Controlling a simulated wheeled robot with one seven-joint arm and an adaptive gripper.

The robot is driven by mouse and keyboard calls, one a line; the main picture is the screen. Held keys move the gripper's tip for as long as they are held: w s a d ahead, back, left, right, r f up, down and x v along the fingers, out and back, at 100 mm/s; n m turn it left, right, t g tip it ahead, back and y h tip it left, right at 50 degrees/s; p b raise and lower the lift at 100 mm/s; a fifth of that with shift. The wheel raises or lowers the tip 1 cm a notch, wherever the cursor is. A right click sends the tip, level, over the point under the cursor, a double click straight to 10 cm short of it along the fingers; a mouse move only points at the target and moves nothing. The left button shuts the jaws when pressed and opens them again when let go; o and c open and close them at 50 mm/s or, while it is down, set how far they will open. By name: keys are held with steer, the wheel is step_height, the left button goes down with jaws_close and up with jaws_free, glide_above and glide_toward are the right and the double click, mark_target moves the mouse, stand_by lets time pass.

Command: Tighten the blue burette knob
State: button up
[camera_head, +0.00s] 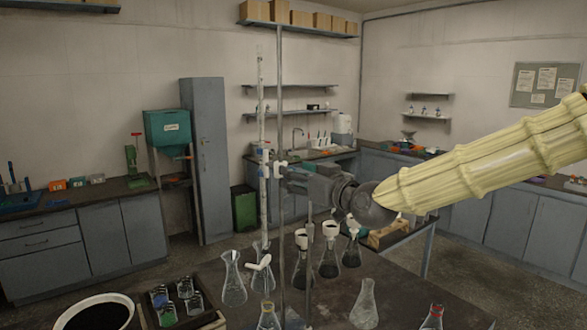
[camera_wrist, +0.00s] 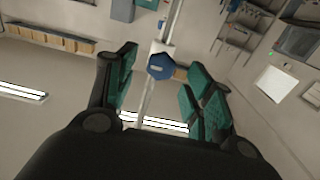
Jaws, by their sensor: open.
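A tall clear burette (camera_head: 261,110) stands upright beside a metal stand rod (camera_head: 281,100), with white fittings near the height of my gripper. The blue knob (camera_wrist: 161,66) shows in the wrist view as a faceted blue piece on a white fitting along the burette. In the head view I cannot make the knob out clearly. My gripper (camera_head: 290,174) reaches in from the right and is close to the burette. In the wrist view my gripper (camera_wrist: 163,88) is open, its green-padded fingers on both sides of the knob's line, with a visible gap on each side. It holds nothing.
Several flasks, some with dark contents, stand on the dark table under my arm, including a clear flask (camera_head: 233,280). A rack of small beakers (camera_head: 178,300) and a white-rimmed bowl (camera_head: 95,305) are at the front left. The stand rod rises close to my gripper.

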steer(key=shift+p+x, duration=0.35)
steer(key=shift+x, duration=0.85)
steer(key=c, duration=1)
